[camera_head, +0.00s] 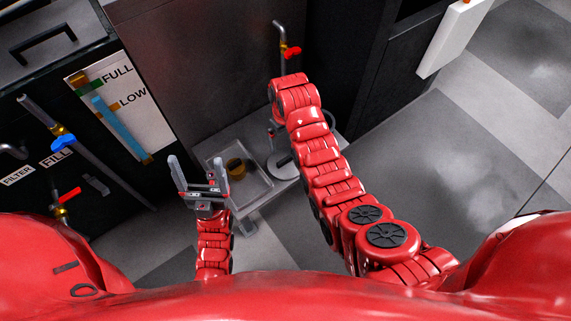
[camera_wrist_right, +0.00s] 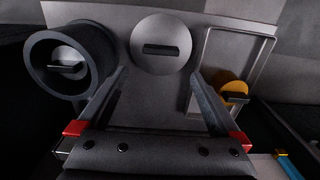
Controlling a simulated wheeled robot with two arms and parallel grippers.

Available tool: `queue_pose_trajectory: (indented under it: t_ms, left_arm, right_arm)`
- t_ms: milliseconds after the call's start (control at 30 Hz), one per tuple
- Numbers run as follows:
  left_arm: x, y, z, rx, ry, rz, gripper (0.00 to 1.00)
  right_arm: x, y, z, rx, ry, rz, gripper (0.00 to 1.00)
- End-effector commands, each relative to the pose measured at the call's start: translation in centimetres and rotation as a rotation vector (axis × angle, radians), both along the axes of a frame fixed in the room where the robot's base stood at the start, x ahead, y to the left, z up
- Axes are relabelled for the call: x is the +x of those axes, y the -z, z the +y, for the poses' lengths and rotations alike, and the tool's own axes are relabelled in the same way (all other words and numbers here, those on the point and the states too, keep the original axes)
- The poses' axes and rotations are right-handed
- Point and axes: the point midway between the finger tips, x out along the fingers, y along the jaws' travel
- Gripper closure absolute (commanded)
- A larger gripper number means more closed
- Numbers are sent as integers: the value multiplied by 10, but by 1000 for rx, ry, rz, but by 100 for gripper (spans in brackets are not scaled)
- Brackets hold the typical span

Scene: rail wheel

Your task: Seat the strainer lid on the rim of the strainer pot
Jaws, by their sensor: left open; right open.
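The strainer lid looks to be the flat grey disc (camera_wrist_right: 160,60) with a dark bar handle, lying on the bench between my right fingers' tips in the wrist view. In the head view the disc (camera_head: 284,170) is partly hidden by my right arm. The strainer pot looks to be the dark, thick-walled round vessel (camera_wrist_right: 93,45), left of the disc; a light round surface with a dark bar shows inside it. My right gripper (camera_wrist_right: 158,73) is open and empty; the arm hides it in the head view. My left gripper (camera_head: 197,160) is open and empty, beside the tray.
A shallow metal tray (camera_head: 263,186) holds a yellow round piece (camera_head: 235,168) with a dark handle, which shows in the wrist view (camera_wrist_right: 231,86) too. A red-handled tap (camera_head: 290,52) stands behind the bench. A panel marked FULL and LOW (camera_head: 140,118) and pipes are at left. Floor is clear at right.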

Motion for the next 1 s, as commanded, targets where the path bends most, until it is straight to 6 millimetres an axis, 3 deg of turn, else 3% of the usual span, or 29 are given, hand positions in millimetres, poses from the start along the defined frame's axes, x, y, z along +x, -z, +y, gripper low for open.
queue_pose_trajectory:
  t_ms: [33, 200, 467, 733, 1000]
  left_arm:
    - [0, 7, 0, 0, 0, 0, 15]
    - [0, 16, 0, 0, 0, 0, 15]
    - [0, 22, 0, 2, -1, -2, 15]
    - [-4, 40, 0, 29, -3, -21, 15]
    - [-4, 39, 1, 32, -3, -25, 15]
  right_arm:
    - [-2, 17, 0, -3, 0, 7, 0]
    - [-1, 47, 0, 0, 0, 2, 0]
    - [-1, 64, 0, 1, 0, 0, 0]
    - [-4, 105, 0, -1, 1, 1, 0]
    - [-4, 108, 0, 1, 1, -1, 0]
